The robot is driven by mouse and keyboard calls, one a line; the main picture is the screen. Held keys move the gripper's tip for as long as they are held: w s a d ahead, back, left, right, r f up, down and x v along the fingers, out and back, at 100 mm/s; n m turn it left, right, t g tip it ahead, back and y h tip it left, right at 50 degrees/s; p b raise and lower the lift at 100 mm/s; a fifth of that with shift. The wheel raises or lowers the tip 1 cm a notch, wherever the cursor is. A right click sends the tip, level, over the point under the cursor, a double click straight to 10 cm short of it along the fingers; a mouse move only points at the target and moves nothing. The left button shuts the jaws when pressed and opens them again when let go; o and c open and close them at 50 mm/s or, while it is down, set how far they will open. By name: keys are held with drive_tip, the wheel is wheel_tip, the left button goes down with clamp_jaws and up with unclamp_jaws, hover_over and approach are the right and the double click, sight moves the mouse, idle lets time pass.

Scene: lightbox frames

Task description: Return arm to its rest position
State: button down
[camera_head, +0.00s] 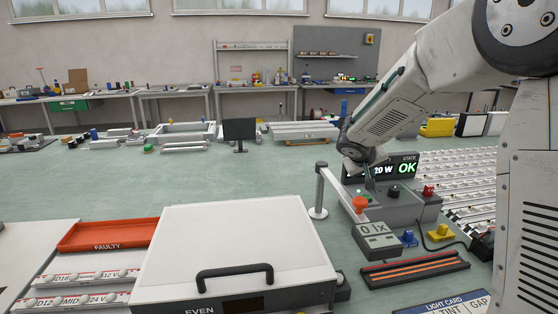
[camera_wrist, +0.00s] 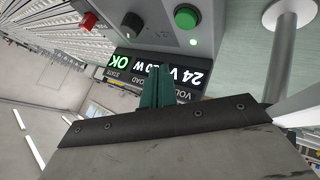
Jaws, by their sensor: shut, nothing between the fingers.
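My arm reaches in from the right in the head view, bent down over the test unit (camera_head: 400,205). My gripper (camera_head: 371,180) is in front of the left part of the unit's display, which reads "20 W" and "STATE OK" (camera_head: 406,167). In the wrist view the green fingers of my gripper (camera_wrist: 156,86) are together and empty. They overlap the display (camera_wrist: 185,82), which appears upside down and shows "24 V". Whether they touch the unit I cannot tell.
The unit has a red knob (camera_wrist: 88,20), a black knob (camera_wrist: 133,22) and a green button (camera_wrist: 186,17). A grey post (camera_head: 320,190) stands close left. A "0 lx" meter (camera_head: 377,240), a white box (camera_head: 230,240) and an orange FAULTY tray (camera_head: 110,234) are in front.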

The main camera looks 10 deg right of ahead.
drive_tip(key=s+a+r+g+y, duration=0.1)
drive_tip(key=s+a+r, duration=0.1)
drive_tip(key=s, duration=0.8)
drive_tip(key=s+a+r+g+y, duration=0.1)
drive_tip(key=s+a+r+g, duration=0.15)
drive_tip(key=s, duration=0.75)
drive_tip(key=s+a+r+y, duration=0.2)
drive_tip(key=s+a, duration=0.1)
drive_tip(key=s, duration=0.8)
drive_tip(key=s+a+f+y, duration=0.1)
drive_tip(key=s+a, duration=0.2)
drive_tip(key=s, duration=0.2)
drive_tip(key=s+a+f+g+y, duration=0.1)
drive_tip(key=s+a+y, duration=0.1)
drive_tip(key=s, duration=0.3)
drive_tip(key=shift+s+a+n, duration=0.15)
drive_tip(key=shift+a+n, duration=0.25)
drive_tip(key=shift+a, duration=0.05)
drive_tip(key=shift+d+f, duration=0.1)
